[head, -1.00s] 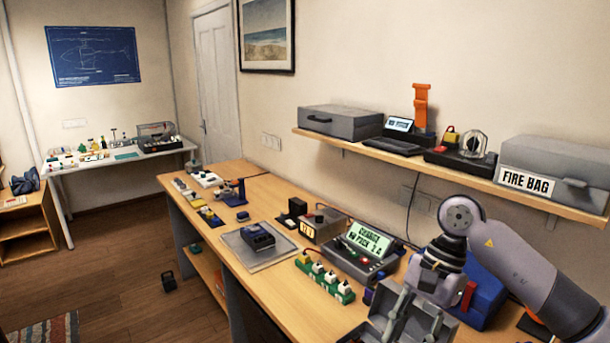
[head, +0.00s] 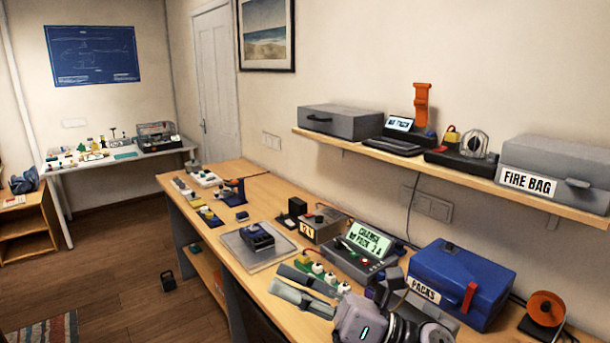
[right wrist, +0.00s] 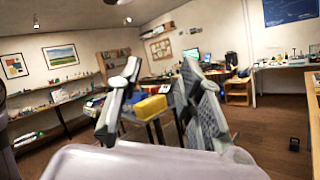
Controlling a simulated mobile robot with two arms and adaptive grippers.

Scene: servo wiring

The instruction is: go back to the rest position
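My right gripper (head: 278,278) is at the bottom centre of the head view, its two grey fingers pointing left over the front edge of the bench. The fingers are apart with nothing between them in the head view. In the right wrist view the fingers (right wrist: 160,66) also stand apart; the yellow box (right wrist: 151,107) showing between them appears to be in the background. My left gripper is not in view.
The wooden bench (head: 240,185) holds a charger with a lit screen (head: 368,240), a tray (head: 236,246) and a blue PACKS case (head: 462,280). A shelf (head: 450,170) runs above it. The floor (head: 125,270) left of the bench is mostly clear.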

